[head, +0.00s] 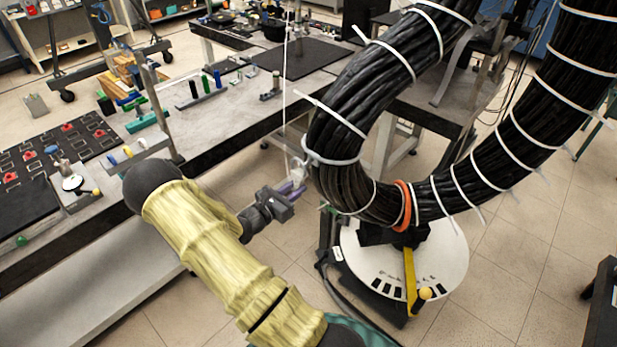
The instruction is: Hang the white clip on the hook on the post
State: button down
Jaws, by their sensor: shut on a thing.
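My gripper (290,190), with purple-grey fingers, is at the middle of the head view, at the end of my yellow-sleeved arm. It is shut on a small whitish piece (298,171), which looks like the white clip; its outline is hard to make out. The piece is close to the left side of the thick black cable bundle (345,120); I cannot tell if they touch. A thin white upright line (285,80) rises above the gripper; I cannot tell if it is a cord or a rod. I cannot make out the hook or its post clearly.
The black bundle curves down, bound with white ties and one orange band (402,205), above a round white base plate (440,262) with a yellow handle (411,275). A long workbench (220,125) with tools stands left and behind. Tiled floor is open at lower right.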

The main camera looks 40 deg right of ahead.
jog(key=shift+a, duration=0.4)
jog(key=shift+a, duration=0.1)
jog(key=shift+s+a, duration=0.1)
jog(key=shift+a, duration=0.5)
dwell(0.3)
jog(key=w+a+r+n+t+y+p, duration=0.3)
jog(key=w+r+n+t+y+p, duration=0.1)
jog(key=w, duration=0.6)
jog(key=w+a+r+n+t+y+p, duration=0.3)
jog(key=w+r+n+t+y+p, duration=0.1)
jog(key=w, duration=0.7)
jog(key=w+a+r+n+t+y+p, duration=0.3)
jog(key=w+r+n+t+y+p, duration=0.1)
jog(key=w, duration=0.6)
notch_tip(320, 180, up, 3)
jog(key=n+t+p, duration=0.1)
jog(key=t+p, duration=0.1)
jog(key=t, duration=0.2)
jog(key=shift+w+n+y+p, duration=0.15)
jog(key=shift+n+y+p, duration=0.15)
jog(key=shift+n+y, duration=0.1)
dwell(2.4)
jog(key=shift+a, duration=0.1)
